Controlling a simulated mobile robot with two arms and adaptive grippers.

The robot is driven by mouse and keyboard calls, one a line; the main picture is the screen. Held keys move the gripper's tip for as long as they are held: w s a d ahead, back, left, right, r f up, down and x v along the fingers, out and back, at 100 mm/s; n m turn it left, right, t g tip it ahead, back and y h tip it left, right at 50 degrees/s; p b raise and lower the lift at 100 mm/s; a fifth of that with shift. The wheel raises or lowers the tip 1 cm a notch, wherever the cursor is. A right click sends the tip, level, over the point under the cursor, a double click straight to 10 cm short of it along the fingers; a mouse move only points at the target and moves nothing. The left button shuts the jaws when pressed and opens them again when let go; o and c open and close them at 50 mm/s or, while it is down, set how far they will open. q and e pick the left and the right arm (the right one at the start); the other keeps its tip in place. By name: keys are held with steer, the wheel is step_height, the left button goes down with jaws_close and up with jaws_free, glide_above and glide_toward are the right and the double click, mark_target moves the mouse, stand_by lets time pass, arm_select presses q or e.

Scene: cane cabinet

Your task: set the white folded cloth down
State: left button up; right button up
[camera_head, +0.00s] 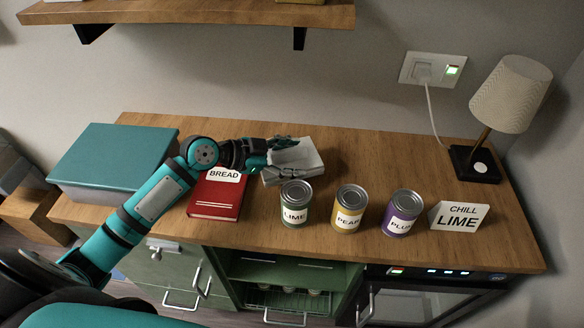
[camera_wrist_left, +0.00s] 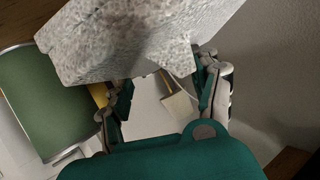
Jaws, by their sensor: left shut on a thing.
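The white folded cloth (camera_head: 303,156) is a pale, thick block behind the LIME can, over the back middle of the counter. My left gripper (camera_head: 285,157) comes at it from the left and is shut on it, with one finger along each side. In the left wrist view the cloth (camera_wrist_left: 130,40) fills the top, between and beyond the fingers of the left gripper (camera_wrist_left: 163,88). I cannot tell whether its underside touches the wooden counter (camera_head: 370,160). My right gripper is out of view.
A LIME can (camera_head: 295,192), yellow PEAR can (camera_head: 349,196) and purple PLUM can (camera_head: 402,204) stand in front. A red BREAD book (camera_head: 217,194) and teal-lidded box (camera_head: 115,155) are left. A CHILL LIME sign (camera_head: 459,215) and lamp (camera_head: 510,95) are right. A shelf (camera_head: 190,12) hangs above.

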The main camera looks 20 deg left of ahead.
mark_target(294, 168)
arm_select(q)
steer(key=f, duration=0.1)
steer(key=d+f, duration=0.1)
steer(key=shift+w+f, duration=0.1)
steer(key=shift+f, duration=0.2)
steer(key=shift+a+f, duration=0.1)
steer(key=shift+f, duration=0.25)
steer(key=shift+a+f, duration=0.1)
steer(key=shift+a, duration=0.15)
steer(key=shift+d+f, duration=0.1)
steer(key=shift+d, duration=0.05)
steer(key=o, duration=1)
steer(key=shift+f, duration=0.1)
steer(key=shift+c, duration=0.2)
steer(key=shift+o, duration=1)
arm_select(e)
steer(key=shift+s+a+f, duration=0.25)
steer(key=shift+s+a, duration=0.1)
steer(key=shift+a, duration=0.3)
